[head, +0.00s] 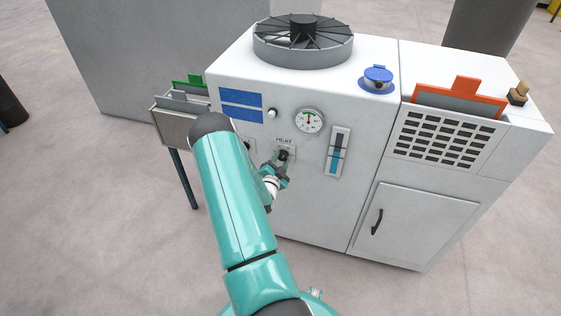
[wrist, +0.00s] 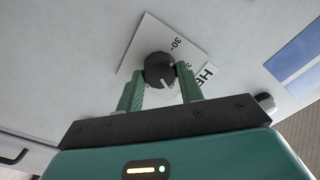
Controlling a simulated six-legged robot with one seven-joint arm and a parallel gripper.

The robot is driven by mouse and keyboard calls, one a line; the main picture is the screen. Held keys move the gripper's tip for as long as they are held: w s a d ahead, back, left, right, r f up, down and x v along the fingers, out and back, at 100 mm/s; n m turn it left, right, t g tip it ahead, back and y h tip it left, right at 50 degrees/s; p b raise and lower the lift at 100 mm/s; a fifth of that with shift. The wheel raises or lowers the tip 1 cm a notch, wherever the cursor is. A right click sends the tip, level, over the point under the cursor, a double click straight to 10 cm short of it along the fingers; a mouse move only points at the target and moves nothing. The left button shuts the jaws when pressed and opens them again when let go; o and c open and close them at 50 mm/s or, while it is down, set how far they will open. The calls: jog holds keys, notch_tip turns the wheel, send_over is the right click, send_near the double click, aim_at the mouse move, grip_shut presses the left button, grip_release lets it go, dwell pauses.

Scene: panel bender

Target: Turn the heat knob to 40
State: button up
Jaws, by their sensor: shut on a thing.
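The heat knob (wrist: 159,70) is a round black dial with a white pointer line on a white scale plate (wrist: 140,45) on the machine's front. In the wrist view the plate shows "30" and part of the HEAT lettering; the pointer aims toward the lower right, and the number beside it is partly hidden. The knob also shows in the head view (head: 284,155), under the HEAT label. My gripper (wrist: 161,80) has its two green fingers on either side of the knob, shut on it. The gripper also shows in the head view (head: 282,163).
A round gauge (head: 309,121), a blue level strip (head: 338,152) and a small white knob (head: 272,113) are on the same panel. A cabinet door with a black handle (head: 377,221) is at the right. A grey tray (head: 181,124) sticks out at the left.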

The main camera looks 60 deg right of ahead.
jog(key=o, duration=1)
jog(key=shift+a, duration=0.15)
jog(key=s+a, duration=0.2)
jog(key=a, duration=1.1)
jog(key=shift+a, duration=0.25)
